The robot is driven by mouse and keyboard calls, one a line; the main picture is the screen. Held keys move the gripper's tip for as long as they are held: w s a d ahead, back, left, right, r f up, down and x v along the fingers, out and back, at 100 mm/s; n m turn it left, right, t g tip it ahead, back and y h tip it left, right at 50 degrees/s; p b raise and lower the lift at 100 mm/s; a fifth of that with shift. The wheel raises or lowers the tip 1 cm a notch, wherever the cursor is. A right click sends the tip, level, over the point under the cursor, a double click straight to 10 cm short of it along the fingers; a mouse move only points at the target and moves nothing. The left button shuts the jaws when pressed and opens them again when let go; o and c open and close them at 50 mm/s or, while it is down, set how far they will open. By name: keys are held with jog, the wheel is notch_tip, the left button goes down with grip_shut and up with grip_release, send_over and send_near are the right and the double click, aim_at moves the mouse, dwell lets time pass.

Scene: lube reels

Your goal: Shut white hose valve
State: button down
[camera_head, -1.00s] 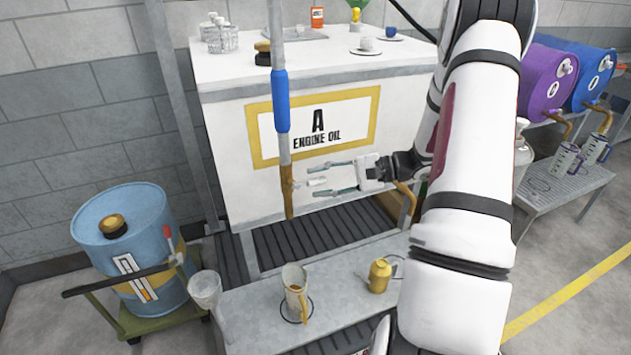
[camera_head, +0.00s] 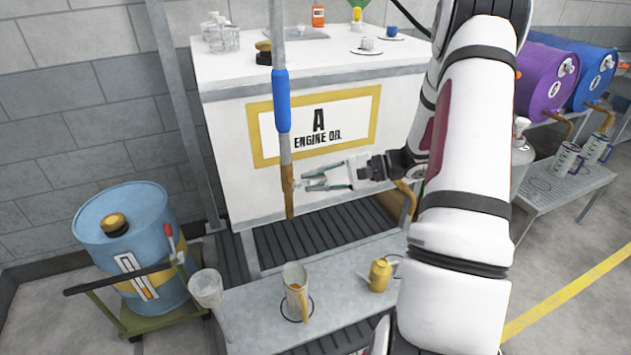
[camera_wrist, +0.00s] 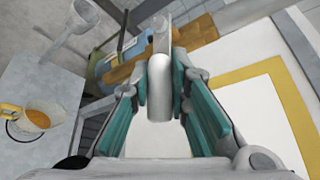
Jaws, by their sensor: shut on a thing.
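The hanging hose has a blue sleeve (camera_head: 281,100) and a brown nozzle (camera_head: 287,190) at its lower end, in front of the white engine oil tank (camera_head: 228,150). My gripper (camera_head: 308,182) reaches in from the right with its fingertips beside the nozzle. In the wrist view the white valve lever (camera_wrist: 158,90) lies between the teal finger pads, which are shut on it. The lever's far end meets the brown nozzle (camera_wrist: 128,70). In the head view the lever is hard to make out between the fingers.
A metal bench (camera_head: 250,318) below holds a jug (camera_head: 296,290) with amber liquid and a yellow can (camera_head: 379,275). A blue drum (camera_head: 118,240) stands on a cart at left. A funnel (camera_head: 206,287) is near the bench's left end. Purple and blue drums are at right.

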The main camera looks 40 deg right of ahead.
jog(key=shift+r+n+g+h, duration=0.3)
jog(key=shift+r+n+h, duration=0.3)
jog(key=shift+h, duration=0.4)
jog(key=shift+d, duration=0.1)
jog(key=c, duration=1.5)
grip_release()
jog(key=v, duration=1.2)
jog(key=shift+r, duration=0.1)
